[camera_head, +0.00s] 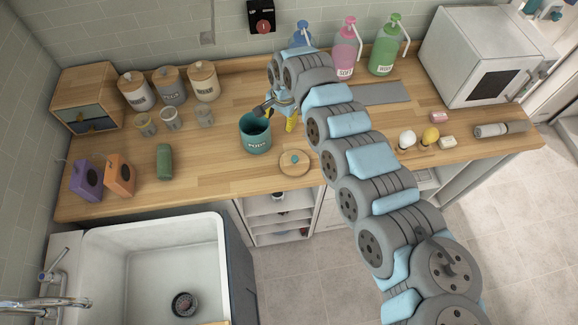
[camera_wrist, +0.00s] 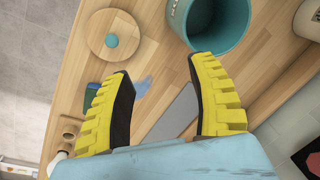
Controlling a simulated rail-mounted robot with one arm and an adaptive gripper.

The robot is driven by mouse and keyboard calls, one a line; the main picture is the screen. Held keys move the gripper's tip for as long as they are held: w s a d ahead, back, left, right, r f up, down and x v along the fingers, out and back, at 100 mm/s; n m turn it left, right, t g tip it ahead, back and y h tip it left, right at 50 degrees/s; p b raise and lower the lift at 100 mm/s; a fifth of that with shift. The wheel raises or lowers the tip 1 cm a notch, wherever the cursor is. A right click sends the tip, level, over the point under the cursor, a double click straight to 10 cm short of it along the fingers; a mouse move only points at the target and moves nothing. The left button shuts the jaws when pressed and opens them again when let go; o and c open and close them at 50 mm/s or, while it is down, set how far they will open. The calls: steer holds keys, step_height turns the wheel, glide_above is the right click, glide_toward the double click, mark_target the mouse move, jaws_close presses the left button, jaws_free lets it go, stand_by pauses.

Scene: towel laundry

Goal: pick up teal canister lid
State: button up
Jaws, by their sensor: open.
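The teal canister lid (camera_head: 287,168) is a round wooden disc with a small knob, lying flat on the wooden counter. In the wrist view the lid (camera_wrist: 100,46) is at upper left and its knob looks teal. The open teal canister (camera_head: 256,140) stands just left of and behind it; it also shows in the wrist view (camera_wrist: 236,32) at the top. My gripper (camera_head: 280,117), with yellow-backed fingers, is open above the counter, right of the canister and behind the lid. In the wrist view the gripper (camera_wrist: 163,72) has nothing between its fingers.
Lidded canisters (camera_head: 171,86) stand at the back left. A green rolled towel (camera_head: 164,161) lies left of the teal canister. Pump bottles (camera_head: 383,57) stand by the wall. Light bulbs (camera_head: 407,138) and soap bars (camera_head: 447,142) lie at right. The counter's front edge is close to the lid.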

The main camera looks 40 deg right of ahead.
steer(key=s+g, duration=0.2)
steer(key=s, duration=0.4)
steer(key=p, duration=0.1)
glide_above(295, 158)
steer(key=f, duration=1.1)
steer(key=shift+w+a, duration=0.25)
steer(key=shift+s+d+f+b, duration=0.1)
steer(key=shift+d+f+b, duration=0.1)
steer(key=shift+f, duration=1.4)
steer(key=shift+s+d+f+b, duration=0.1)
steer(key=shift+f+b, duration=0.1)
steer(key=shift+f, duration=1.4)
jaws_close()
